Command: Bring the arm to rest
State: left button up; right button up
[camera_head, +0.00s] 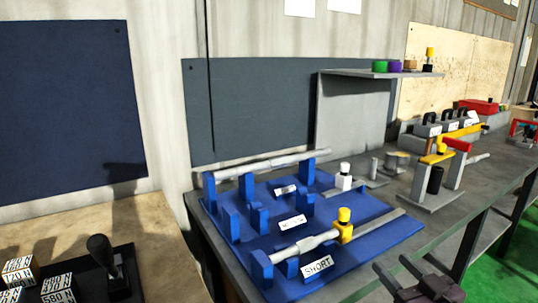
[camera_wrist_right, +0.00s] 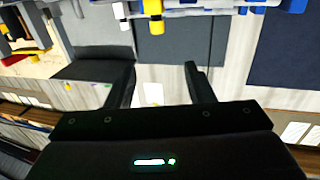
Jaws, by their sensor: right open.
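My right gripper (camera_head: 393,265) is at the lower right of the head view, in front of the grey bench's front edge. It also shows in the right wrist view (camera_wrist_right: 161,72), where its two dark fingers stand apart with nothing between them. Nearest to it is the blue rack (camera_head: 385,238) on the bench, with grey stepped shafts (camera_head: 310,243) lying across its posts. The gripper is apart from the rack and the shafts. My left gripper does not show in either view.
The grey bench (camera_head: 455,205) runs to the back right. It carries a grey stand with a yellow clamp (camera_head: 438,157) and a shelf (camera_head: 365,73). Labelled blocks (camera_head: 55,288) and a black knob (camera_head: 99,247) are lower left.

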jog(key=w+d+f+m+g+h, duration=0.15)
jog(key=d+f, duration=0.25)
jog(key=f, duration=0.7)
jog(key=s+d+f+m+g+h, duration=0.1)
jog(key=d+f+g+h, duration=0.2)
jog(key=f, duration=0.7)
jog(key=s+a+f+g+h, duration=0.1)
jog(key=s+f+g, duration=0.3)
jog(key=f, duration=0.7)
jog(key=s+a+f+g, duration=0.15)
jog(key=s+f, duration=0.35)
jog(key=f, duration=0.7)
jog(key=s+a+f+n+g, duration=0.1)
jog(key=s+a+f+g, duration=0.2)
jog(key=s+a+f, duration=0.35)
jog(key=s+a+f+n+g, duration=0.1)
jog(key=s+a+f+g, duration=0.2)
jog(key=s+f, duration=0.6)
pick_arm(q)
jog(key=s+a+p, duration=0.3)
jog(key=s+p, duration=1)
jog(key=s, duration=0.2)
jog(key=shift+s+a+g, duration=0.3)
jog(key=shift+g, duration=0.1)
pick_arm(e)
jog(key=s+d, duration=0.2)
jog(key=s, duration=0.6)
jog(key=s+d+r, duration=0.1)
jog(key=s+d, duration=0.1)
jog(key=s, duration=0.6)
